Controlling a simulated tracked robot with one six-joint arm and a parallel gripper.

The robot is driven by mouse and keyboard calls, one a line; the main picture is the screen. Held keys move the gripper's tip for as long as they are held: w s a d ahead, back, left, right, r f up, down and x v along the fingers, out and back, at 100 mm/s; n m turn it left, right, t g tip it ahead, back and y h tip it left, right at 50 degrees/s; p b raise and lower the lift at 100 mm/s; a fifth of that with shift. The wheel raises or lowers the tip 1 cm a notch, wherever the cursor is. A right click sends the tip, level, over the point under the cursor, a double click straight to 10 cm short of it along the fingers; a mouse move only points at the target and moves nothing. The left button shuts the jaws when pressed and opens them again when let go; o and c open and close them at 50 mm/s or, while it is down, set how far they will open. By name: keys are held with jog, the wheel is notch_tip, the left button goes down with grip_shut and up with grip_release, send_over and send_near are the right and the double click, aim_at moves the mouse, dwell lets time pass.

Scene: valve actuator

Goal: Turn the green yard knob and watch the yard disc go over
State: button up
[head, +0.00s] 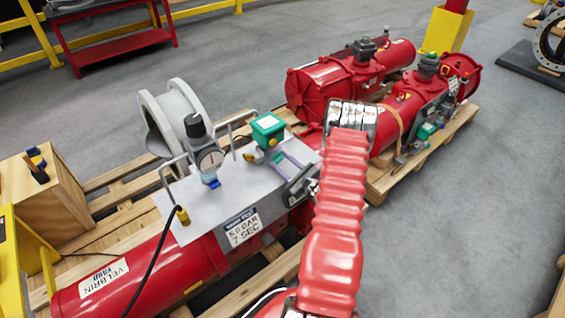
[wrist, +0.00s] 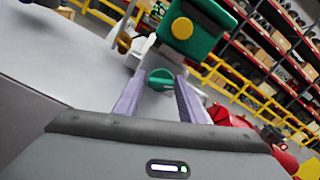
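The green knob (wrist: 160,79) shows in the wrist view between the two lilac fingers of my gripper (wrist: 162,85). The fingers are apart, with a gap seen on each side of the knob, so the gripper is open. Above it is a green box (wrist: 205,32) with a round yellow face (wrist: 182,28), which may be the yard disc. In the head view the green box (head: 267,127) stands on the grey panel (head: 190,199), and my gripper (head: 283,160) reaches in just below it. The knob cannot be made out there.
Red actuators (head: 335,85) lie on pallets behind.

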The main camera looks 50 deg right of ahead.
jog(key=o, duration=0.4)
jog(key=shift+s+d, duration=0.1)
jog(key=shift+s, duration=0.2)
jog(key=s+a, duration=0.1)
jog(key=s, duration=1.2)
jog(key=shift+a, duration=0.35)
jog(key=shift+s, duration=0.1)
